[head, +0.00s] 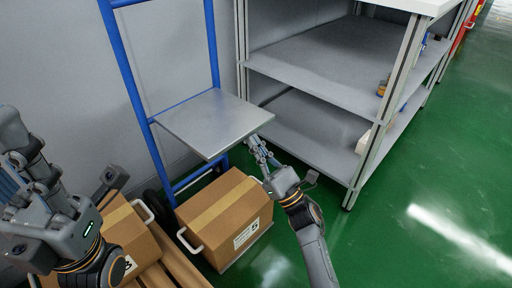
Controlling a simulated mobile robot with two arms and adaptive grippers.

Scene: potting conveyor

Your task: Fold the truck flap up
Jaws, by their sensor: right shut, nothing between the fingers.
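The truck flap (214,122) is a flat grey metal plate on the blue hand truck (128,75). It sticks out about level from the blue frame, above a cardboard box. My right gripper (257,148) is shut and empty, with its fingertips just below and beside the flap's right front corner. I cannot tell whether they touch it. My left gripper (12,190) is at the left edge, partly cut off and away from the truck; its fingers do not show clearly.
A cardboard box with white handles (228,212) stands below the flap. Another box (128,238) sits on a wooden pallet (178,274) at the lower left. A grey shelf unit (318,78) stands close at the right. The green floor (440,165) is clear further right.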

